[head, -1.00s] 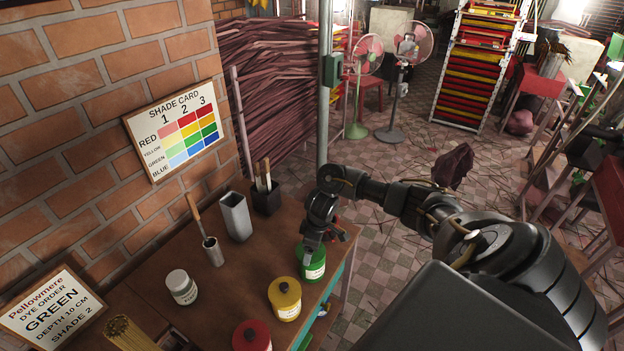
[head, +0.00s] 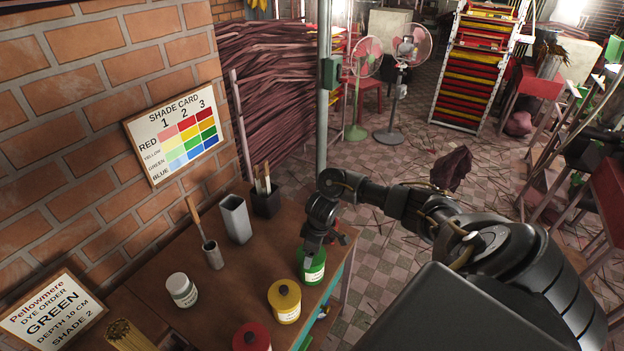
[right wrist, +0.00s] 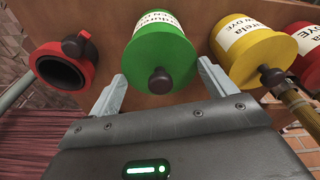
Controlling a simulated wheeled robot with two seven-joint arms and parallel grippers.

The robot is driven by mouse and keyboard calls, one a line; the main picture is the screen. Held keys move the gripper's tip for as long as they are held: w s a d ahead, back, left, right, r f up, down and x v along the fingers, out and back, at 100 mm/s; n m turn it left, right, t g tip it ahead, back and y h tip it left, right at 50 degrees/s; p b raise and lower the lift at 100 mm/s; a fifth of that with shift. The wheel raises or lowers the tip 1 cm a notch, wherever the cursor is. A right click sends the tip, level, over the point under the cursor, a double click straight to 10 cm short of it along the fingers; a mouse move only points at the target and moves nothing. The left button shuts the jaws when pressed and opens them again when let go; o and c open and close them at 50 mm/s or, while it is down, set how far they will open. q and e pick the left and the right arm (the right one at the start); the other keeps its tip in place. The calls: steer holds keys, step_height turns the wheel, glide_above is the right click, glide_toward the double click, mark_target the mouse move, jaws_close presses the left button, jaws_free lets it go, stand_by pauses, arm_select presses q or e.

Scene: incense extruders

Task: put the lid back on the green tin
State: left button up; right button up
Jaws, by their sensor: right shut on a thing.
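The green tin (head: 313,272) stands upright near the right edge of the wooden table, its white label facing front. My right gripper (head: 311,248) is directly over it from above. In the right wrist view my right gripper (right wrist: 163,82) has one finger on each side of the round green lid (right wrist: 150,62), which has a dark knob in its middle. It is shut on the lid. The lid lines up with the green body and label behind it, and no gap shows. I cannot tell whether it is fully seated. My left gripper is not in view.
A yellow tin (head: 284,303) stands close in front of the green one, and a red tin (head: 252,338) stands beyond it. A white jar (head: 182,291), grey cup (head: 213,255), grey square holder (head: 235,218) and black brush pot (head: 266,200) stand left. A red-rimmed opening (right wrist: 65,68) lies beside the green tin.

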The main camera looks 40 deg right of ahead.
steer(key=shift+p, duration=0.35)
stand_by(0.4)
steer(key=shift+f, duration=0.2)
stand_by(1.0)
steer(key=shift+p, duration=0.65)
stand_by(0.4)
steer(key=o, duration=0.9)
steer(key=shift+c, duration=0.2)
